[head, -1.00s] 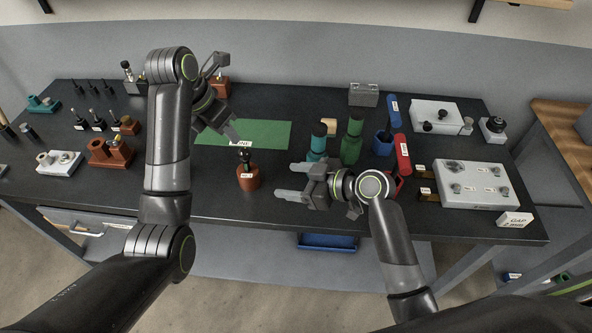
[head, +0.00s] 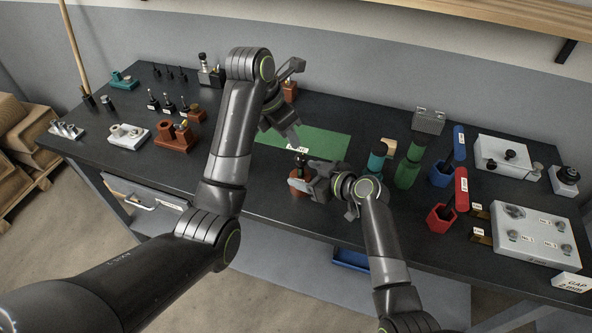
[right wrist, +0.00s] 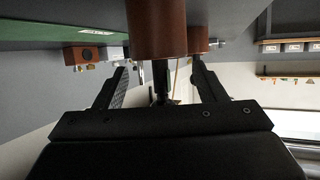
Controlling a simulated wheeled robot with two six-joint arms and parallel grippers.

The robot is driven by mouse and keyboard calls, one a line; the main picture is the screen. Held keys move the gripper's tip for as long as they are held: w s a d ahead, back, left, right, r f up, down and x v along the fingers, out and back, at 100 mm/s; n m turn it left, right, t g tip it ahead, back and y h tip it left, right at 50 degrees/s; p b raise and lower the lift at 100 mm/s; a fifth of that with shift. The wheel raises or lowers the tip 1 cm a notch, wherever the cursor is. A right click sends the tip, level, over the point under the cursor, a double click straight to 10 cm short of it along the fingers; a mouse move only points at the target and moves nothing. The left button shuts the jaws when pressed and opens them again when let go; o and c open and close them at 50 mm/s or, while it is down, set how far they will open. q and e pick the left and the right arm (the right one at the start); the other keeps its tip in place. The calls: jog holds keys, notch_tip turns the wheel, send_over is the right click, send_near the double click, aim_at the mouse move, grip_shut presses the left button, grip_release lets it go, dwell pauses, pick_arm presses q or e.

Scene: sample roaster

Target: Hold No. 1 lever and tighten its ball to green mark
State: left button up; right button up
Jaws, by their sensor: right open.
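A red-brown round stand (head: 297,184) on the near part of the bench holds a dark upright lever (head: 300,160). Its label is hidden now, so I cannot read a number. My right gripper (head: 304,178) is at this stand, open. In the right wrist view, the brown stand (right wrist: 157,30) appears at the top and the dark lever (right wrist: 160,82) hangs between the spread fingers, with gaps on both sides. I cannot make out a ball or green mark.
Several small dark levers (head: 168,106) stand at the left, near a brown block (head: 174,138). Teal (head: 376,158) and green (head: 408,170) bottles stand right of the mat, by blue (head: 441,173) and red (head: 440,218) holders. A grey plate (head: 535,240) lies far right.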

aim_at(303, 173)
jog(key=shift+x, duration=2.15)
jog(key=shift+s+f, duration=0.1)
jog(key=shift+s, duration=0.05)
grip_shut()
jog(key=c, duration=0.6)
grip_release()
jog(key=shift+d+f, duration=0.1)
jog(key=shift+f, duration=0.1)
jog(key=shift+o, duration=0.2)
jog(key=shift+s, duration=0.1)
jog(key=shift+r, duration=0.35)
grip_shut()
jog(key=shift+r, duration=0.1)
